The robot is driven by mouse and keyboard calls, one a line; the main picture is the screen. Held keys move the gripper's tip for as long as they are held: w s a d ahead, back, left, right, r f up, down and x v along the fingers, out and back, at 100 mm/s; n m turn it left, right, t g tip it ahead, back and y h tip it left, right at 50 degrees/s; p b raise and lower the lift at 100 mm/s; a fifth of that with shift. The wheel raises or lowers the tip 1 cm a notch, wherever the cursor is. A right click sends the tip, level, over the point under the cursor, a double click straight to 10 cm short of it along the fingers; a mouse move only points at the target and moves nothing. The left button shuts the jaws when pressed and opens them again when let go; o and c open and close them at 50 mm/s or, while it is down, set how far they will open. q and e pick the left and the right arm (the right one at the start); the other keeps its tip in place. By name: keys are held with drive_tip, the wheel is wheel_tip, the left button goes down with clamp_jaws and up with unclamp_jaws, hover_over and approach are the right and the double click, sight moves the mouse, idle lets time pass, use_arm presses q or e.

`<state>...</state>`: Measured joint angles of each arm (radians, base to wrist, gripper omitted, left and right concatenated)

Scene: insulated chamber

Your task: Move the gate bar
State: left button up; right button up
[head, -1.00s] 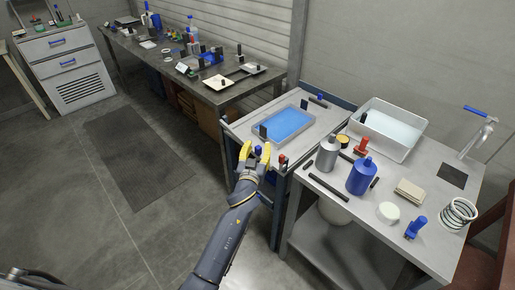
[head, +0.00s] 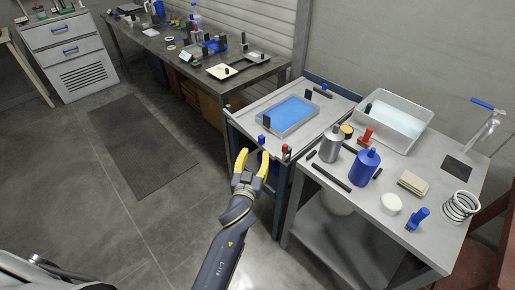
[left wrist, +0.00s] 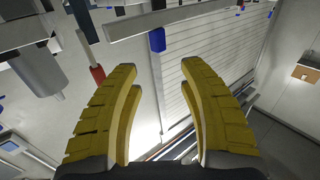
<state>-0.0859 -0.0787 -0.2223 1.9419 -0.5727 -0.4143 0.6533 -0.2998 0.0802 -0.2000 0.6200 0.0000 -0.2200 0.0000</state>
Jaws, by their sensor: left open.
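I cannot tell for certain which piece is the gate bar. A long pale grey bar (left wrist: 180,15) crosses the top of the left wrist view, with a blue knob (left wrist: 157,40) against it and a red piece (left wrist: 97,73) to the left. In the head view, a blue knob (head: 261,140) and a red-topped post (head: 286,150) stand at the cart's near edge. My left gripper (head: 252,152) is open and empty just in front of that edge. Its yellow fingers (left wrist: 163,78) are spread in the left wrist view, with nothing between them. My right gripper is not in view.
The cart (head: 243,111) carries a tray of blue liquid (head: 317,112). The right table (head: 317,158) holds bottles, a white tub (head: 424,119), a dark rod (head: 326,178) and a coil (head: 460,206). A long bench (head: 264,72) stands behind. The floor at left is clear.

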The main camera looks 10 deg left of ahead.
sight(259, 138)
use_arm(q)
drive_tip(key=shift+s, duration=1.1)
drive_tip(key=shift+w+a+r, duration=0.1)
drive_tip(key=shift+w+r, duration=0.05)
drive_tip(key=shift+r, duration=0.05)
drive_tip(key=shift+c, duration=1.1)
drive_tip(key=shift+w+a+r, duration=0.15)
drive_tip(key=shift+w+a, duration=0.05)
drive_tip(key=shift+a, duration=0.1)
drive_tip(key=shift+c, duration=1.1)
drive_tip(key=w+a+m+h, duration=0.1)
drive_tip(key=a+m+h, duration=0.3)
drive_tip(key=m, duration=0.1)
drive_tip(key=w+a+m+h, duration=0.1)
drive_tip(key=a+m, duration=0.1)
drive_tip(key=shift+w+a+r+m+h, duration=0.1)
drive_tip(key=shift+w+a+m+h, duration=0.2)
drive_tip(key=shift+w+h, duration=0.1)
clamp_jaws()
drive_tip(key=s+a+f+g+h, duration=0.1)
drive_tip(key=s+a+g+h, duration=0.3)
drive_tip(key=h, duration=0.2)
drive_tip(key=shift+m, duration=0.3)
drive_tip(key=x, duration=1.4)
drive_tip(key=shift+w+d+f, duration=0.15)
drive_tip(key=shift+d+f, duration=0.05)
drive_tip(key=shift+f, duration=0.05)
